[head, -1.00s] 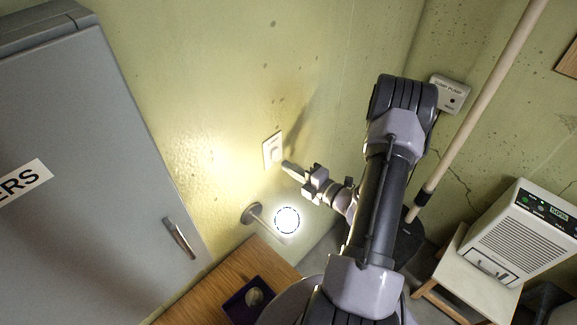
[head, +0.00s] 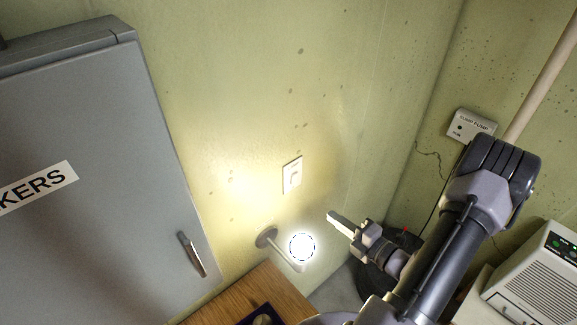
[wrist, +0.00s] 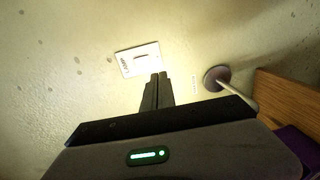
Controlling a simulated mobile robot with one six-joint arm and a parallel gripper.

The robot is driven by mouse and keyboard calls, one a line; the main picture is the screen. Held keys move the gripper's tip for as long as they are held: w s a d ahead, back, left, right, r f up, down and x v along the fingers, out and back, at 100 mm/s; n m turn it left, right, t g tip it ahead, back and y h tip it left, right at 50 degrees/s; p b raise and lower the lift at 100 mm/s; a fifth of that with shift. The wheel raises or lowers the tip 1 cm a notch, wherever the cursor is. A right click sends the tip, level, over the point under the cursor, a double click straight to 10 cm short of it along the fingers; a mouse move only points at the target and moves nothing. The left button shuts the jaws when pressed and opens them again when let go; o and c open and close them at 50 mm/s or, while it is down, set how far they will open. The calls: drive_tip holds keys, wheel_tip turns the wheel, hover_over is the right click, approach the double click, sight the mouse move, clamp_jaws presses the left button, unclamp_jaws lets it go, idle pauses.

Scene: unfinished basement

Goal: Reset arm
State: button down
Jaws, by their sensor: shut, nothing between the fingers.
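My gripper (head: 334,219) is shut and empty. In the head view it is in open air in front of the green wall, right of and below the white wall switch (head: 292,175) and apart from it. In the wrist view my shut fingers (wrist: 157,92) point toward the wall, with the switch plate (wrist: 137,59) just beyond their tips. The plate carries a small label that seems to read LAMP. A lit round lamp (head: 301,247) on a wall arm glows below the switch.
A grey cabinet (head: 100,170) with a handle stands at left. A wooden top (head: 258,293) with a dark purple item is below the lamp. A sump pump box (head: 471,126), a pale pole (head: 545,80) and a white appliance (head: 535,285) are at right, near my arm.

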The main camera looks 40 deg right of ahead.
drive_tip(key=w+a+r+n+g+y, duration=0.2)
drive_tip(key=a+r+n+g+y, duration=0.35)
drive_tip(key=a+n, duration=0.7)
drive_tip(key=w+a+r+n+g+y, duration=0.1)
drive_tip(key=a+r+n+g+y, duration=0.35)
drive_tip(key=a+r+n, duration=0.75)
drive_tip(key=s+a+r+n+t+h, duration=0.1)
drive_tip(key=s+a+r+n+h, duration=0.35)
drive_tip(key=n, duration=0.75)
drive_tip(key=s+a+r+n+h, duration=0.3)
drive_tip(key=r+n+h, duration=0.25)
drive_tip(key=n, duration=0.75)
wheel_tip(320, 180, down, 31)
drive_tip(key=s+g+b, duration=0.1)
drive_tip(key=s+b, duration=0.1)
drive_tip(key=b, duration=2.5)
drive_tip(key=shift+s+d+m+g+y, duration=0.15)
drive_tip(key=shift+d+m+g+y, duration=0.15)
drive_tip(key=shift+d+m+g, duration=0.15)
